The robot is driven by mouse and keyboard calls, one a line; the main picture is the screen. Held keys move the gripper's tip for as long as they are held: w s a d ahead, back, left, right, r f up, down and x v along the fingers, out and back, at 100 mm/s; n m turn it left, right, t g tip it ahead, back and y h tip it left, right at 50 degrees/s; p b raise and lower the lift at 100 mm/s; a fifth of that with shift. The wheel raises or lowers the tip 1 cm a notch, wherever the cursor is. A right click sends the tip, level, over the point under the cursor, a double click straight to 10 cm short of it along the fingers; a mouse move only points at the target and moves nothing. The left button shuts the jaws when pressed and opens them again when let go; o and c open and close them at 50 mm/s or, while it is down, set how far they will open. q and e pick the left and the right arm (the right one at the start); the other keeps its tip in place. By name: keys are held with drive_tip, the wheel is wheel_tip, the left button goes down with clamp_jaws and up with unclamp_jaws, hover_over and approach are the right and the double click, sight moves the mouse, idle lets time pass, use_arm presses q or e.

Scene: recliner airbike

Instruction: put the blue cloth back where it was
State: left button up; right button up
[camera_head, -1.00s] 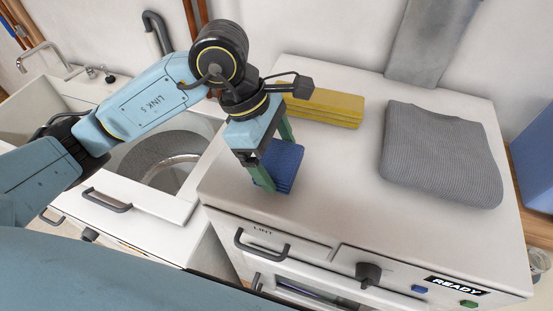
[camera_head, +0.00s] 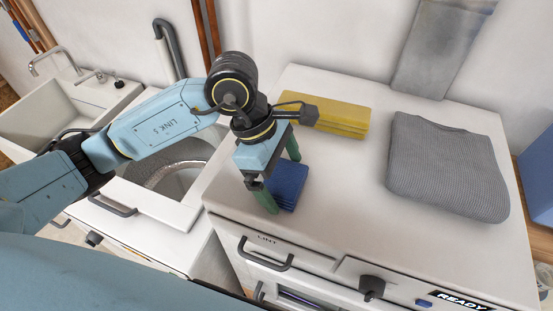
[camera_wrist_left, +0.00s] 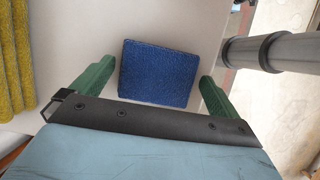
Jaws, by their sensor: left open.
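The blue cloth (camera_head: 288,186) is a small folded stack lying on the white machine top, near its front left corner. It also shows in the left wrist view (camera_wrist_left: 158,72), flat and between the two green fingers but ahead of them. My left gripper (camera_head: 281,176) is open at the cloth, with one finger on each side and a gap to the cloth on both sides in the wrist view. In the head view the gripper hides part of the cloth. My right gripper is not in view.
A folded yellow cloth stack (camera_head: 335,114) lies behind the blue one. A folded grey knit garment (camera_head: 445,166) lies on the right of the machine top (camera_head: 345,215). An open drum compartment (camera_head: 172,172) and a sink (camera_head: 78,104) are at left. The machine top's middle is clear.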

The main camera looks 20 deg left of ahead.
use_arm(q)
drive_tip(key=b+v, duration=0.2)
drive_tip(key=v, duration=1)
